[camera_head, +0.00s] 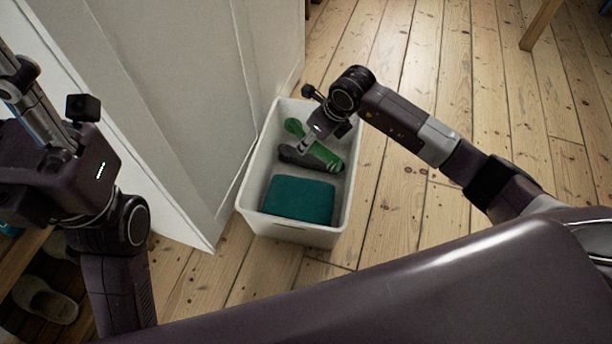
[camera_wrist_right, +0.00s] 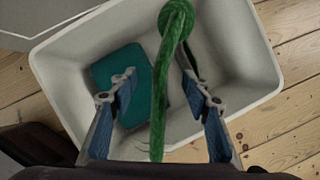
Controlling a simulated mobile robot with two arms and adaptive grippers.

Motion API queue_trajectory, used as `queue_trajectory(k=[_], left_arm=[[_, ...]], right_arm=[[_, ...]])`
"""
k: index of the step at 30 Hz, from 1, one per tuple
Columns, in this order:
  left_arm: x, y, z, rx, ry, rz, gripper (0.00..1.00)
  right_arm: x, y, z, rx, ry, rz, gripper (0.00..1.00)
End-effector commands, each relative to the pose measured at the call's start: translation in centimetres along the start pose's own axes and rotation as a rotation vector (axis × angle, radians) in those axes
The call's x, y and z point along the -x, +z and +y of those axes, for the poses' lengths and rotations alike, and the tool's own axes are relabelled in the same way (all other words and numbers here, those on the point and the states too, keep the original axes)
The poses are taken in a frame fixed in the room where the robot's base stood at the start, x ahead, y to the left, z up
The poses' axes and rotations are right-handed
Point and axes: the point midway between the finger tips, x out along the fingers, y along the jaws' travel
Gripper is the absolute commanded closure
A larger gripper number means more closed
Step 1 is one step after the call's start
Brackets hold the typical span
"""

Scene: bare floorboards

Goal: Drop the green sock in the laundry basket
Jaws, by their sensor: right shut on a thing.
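The green sock (camera_head: 294,127) hangs at my right gripper (camera_head: 305,146), inside the outline of the white laundry basket (camera_head: 243,190). In the right wrist view the sock (camera_wrist_right: 159,95) runs long and narrow between the two fingers of the right gripper (camera_wrist_right: 160,86), with a rounded bunch at its far end. The right gripper is shut on the sock and points down over the basket (camera_wrist_right: 262,60). How far the sock is above the basket floor is unclear. My left gripper (camera_head: 22,85) is at the far left, apart from the basket; its fingertips are not clear.
A folded teal cloth (camera_head: 298,199) lies in the near half of the basket. A white cabinet (camera_head: 190,80) stands close left of the basket. Slippers (camera_head: 45,300) lie at lower left. Floorboards (camera_head: 400,215) to the right are clear.

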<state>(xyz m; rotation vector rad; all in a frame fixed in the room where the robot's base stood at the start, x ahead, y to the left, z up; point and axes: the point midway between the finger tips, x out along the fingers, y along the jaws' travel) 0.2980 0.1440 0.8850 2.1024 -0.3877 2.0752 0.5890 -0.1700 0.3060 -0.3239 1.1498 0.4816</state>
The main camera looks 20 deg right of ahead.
Motion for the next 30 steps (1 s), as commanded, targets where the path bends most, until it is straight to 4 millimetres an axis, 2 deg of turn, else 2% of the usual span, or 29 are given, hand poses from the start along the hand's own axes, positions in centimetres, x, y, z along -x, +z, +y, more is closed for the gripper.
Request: queue_trajectory(k=[10, 11, 16, 25, 30], left_arm=[[-0.2, -0.1, 0.0, -0.001, 0.003, 0.006, 0.6], [-0.2, -0.1, 0.0, -0.001, 0.003, 0.006, 0.6], [-0.2, -0.1, 0.1, -0.001, 0.003, 0.006, 0.6], [-0.1, -0.1, 0.0, -0.001, 0.001, 0.007, 0.6], [-0.1, -0.1, 0.0, -0.001, 0.002, 0.007, 0.6]], right_arm=[[-0.2, -0.1, 0.0, 0.0, 0.0, 0.0, 0.72], [-0.2, -0.1, 0.0, 0.0, 0.0, 0.0, 0.54], [-0.2, -0.1, 0.0, 0.0, 0.0, 0.0, 0.36], [-0.1, -0.1, 0.0, 0.0, 0.0, 0.0, 0.36], [1.6, 0.0, -0.1, 0.001, -0.001, -0.002, 0.36]])
